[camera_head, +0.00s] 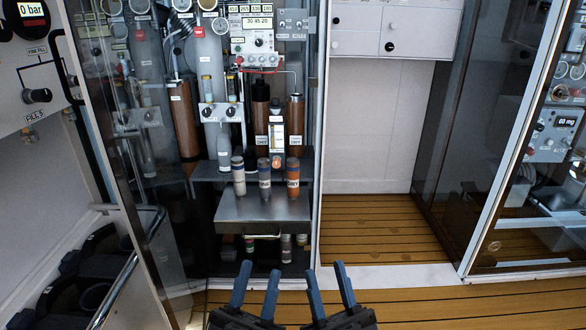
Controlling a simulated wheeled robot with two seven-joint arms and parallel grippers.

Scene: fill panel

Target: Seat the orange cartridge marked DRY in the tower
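An orange cartridge (293,179) with a white label, apparently the DRY one, stands upright at the right of three cartridges on a metal shelf (262,211). A grey-white cartridge (238,177) and a blue-banded cartridge (264,180) stand to its left. A tall narrow unit (277,142) with a white scale and an orange knob stands behind them; I cannot tell whether it is the tower. My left gripper (258,271) is open and empty at the bottom, nearer than the shelf. My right gripper (327,272) is open and empty beside it. Both are apart from the cartridges.
A glass door (140,190) stands open left of the cabinet. A handle (262,236) and small cylinders (286,248) sit below the shelf. Brown bottles (295,122) stand behind. The wooden floor (380,240) at right is clear, before another glass panel (510,150).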

